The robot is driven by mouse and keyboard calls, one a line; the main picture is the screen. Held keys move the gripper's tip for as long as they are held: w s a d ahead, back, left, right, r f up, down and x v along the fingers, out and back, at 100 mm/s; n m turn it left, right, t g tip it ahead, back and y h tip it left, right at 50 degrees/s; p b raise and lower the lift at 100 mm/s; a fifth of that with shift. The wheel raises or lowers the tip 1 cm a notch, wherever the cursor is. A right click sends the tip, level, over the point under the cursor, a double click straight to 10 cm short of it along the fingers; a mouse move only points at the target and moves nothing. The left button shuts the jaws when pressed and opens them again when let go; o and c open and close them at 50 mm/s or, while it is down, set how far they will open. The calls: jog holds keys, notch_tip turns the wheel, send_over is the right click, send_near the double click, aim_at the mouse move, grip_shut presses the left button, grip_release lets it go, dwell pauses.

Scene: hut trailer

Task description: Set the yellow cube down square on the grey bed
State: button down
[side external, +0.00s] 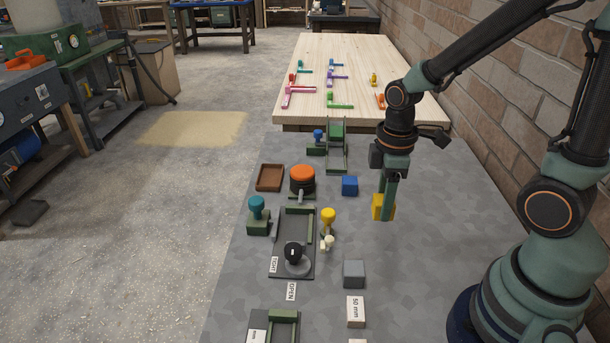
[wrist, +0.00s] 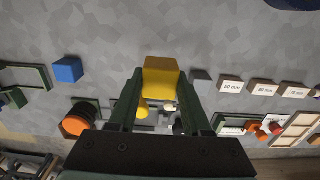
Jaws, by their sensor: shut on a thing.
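My gripper (side external: 386,200) is shut on the yellow cube (side external: 377,206), with a green finger in front of part of it in the side view. The cube is upright and low over the grey bed (side external: 430,225), the broad mottled grey surface, right of the blue cube. I cannot tell whether its underside touches the bed. In the wrist view the yellow cube (wrist: 160,77) sits between the tips of my gripper (wrist: 160,88), looking nearly square to the fingers.
A blue cube (side external: 349,186) lies to the left and a grey cube (side external: 354,273) nearer the camera. A yellow knob (side external: 328,217), an orange-topped knob (side external: 302,174) and a dark plate (side external: 280,262) stand further left. The bed is clear right of the yellow cube.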

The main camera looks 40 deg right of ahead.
notch_tip(320, 180, up, 10)
jog(key=shift+f, duration=0.1)
jog(key=n, duration=1.8)
send_over(297, 222)
notch_tip(297, 222, down, 18)
jog(key=shift+f, duration=0.25)
jog(key=c, duration=0.6)
grip_release()
jog(key=shift+f, duration=0.1)
